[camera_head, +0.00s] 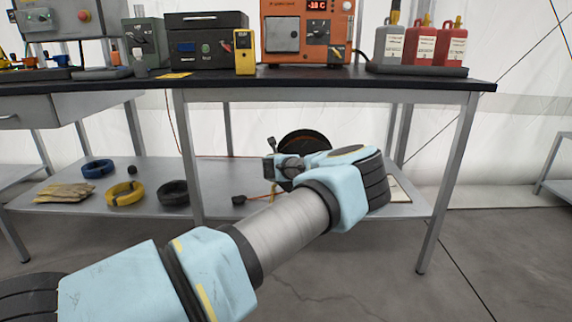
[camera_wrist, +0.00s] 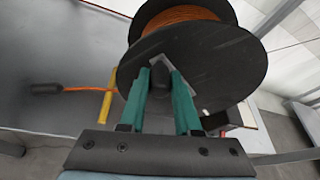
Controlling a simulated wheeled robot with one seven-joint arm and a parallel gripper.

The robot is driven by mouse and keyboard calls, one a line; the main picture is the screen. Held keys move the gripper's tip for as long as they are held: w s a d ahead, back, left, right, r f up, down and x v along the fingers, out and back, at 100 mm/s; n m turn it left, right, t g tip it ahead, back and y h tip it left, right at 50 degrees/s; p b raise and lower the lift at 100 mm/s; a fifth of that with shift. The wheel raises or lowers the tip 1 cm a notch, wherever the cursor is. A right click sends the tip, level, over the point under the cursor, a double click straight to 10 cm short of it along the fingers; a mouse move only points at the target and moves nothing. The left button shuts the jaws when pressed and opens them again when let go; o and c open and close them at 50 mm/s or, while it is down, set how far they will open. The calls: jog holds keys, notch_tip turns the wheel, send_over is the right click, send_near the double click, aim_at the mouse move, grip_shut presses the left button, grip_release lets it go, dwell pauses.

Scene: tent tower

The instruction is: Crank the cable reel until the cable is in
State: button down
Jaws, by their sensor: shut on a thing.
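The cable reel (camera_wrist: 222,68) has black round side plates and orange cable wound between them. It stands on the lower shelf of the bench. In the head view only the dark top of the reel (camera_head: 304,142) shows behind my arm. My gripper (camera_wrist: 168,84) has its teal fingers closed around the dark crank knob (camera_wrist: 160,74) in front of the reel's side plate. A short length of orange cable (camera_wrist: 90,89) runs left from the reel to a black plug (camera_wrist: 47,89). The plug also shows in the head view (camera_head: 239,200), lying on the shelf.
The black bench top (camera_head: 330,77) is above my arm and carries devices and bottles. Bench legs (camera_head: 448,185) stand at either side. Several cable coils (camera_head: 125,193) and gloves (camera_head: 64,192) lie on the shelf at the left.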

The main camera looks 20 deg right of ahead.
jog(key=shift+s+d+r, duration=0.1)
jog(key=shift+d, duration=0.2)
jog(key=c, duration=1)
grip_release()
jog(key=o, duration=0.4)
jog(key=shift+a, duration=0.15)
jog(key=p+v, duration=0.1)
jog(key=v, duration=0.9)
jog(key=shift+s+a+r+p, duration=0.1)
jog(key=shift+s+a+p, duration=0.15)
jog(key=shift+p, duration=0.15)
